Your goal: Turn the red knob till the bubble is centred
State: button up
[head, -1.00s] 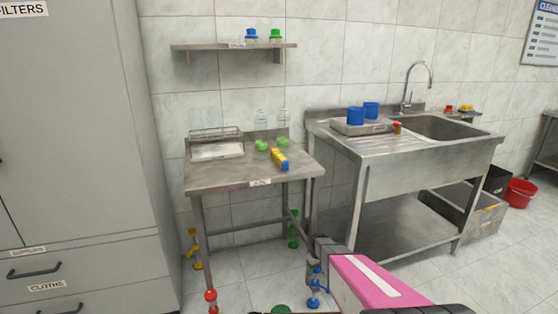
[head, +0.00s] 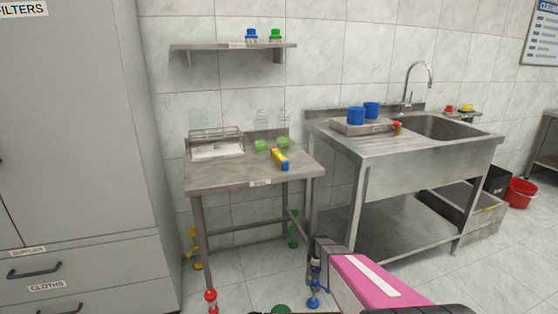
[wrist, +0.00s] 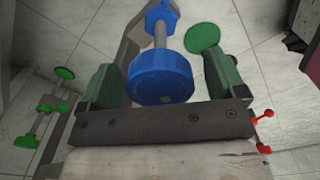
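The steel table (head: 225,181) stands on legs with coloured feet and knobs. The red knob (head: 211,296) is at its front left leg. A blue knob (head: 313,302) is at the front right leg, a yellow one (head: 192,236) and a green one (head: 294,230) are at the back. A yellow and blue level (head: 280,159) lies on the table; its bubble is too small to read. My gripper (wrist: 165,78) is open, with the blue knob (wrist: 160,80) between its dark green fingers; I cannot tell whether they touch it. Small red parts (wrist: 265,118) show at the right in the wrist view.
A wire rack (head: 216,143), glassware and green items (head: 283,144) stand at the table's back. A steel sink unit (head: 430,160) stands close on the right, a grey cabinet (head: 75,130) on the left. The floor before the table's left part is clear.

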jog(key=shift+r, duration=0.1)
jog(key=shift+r, duration=3.45)
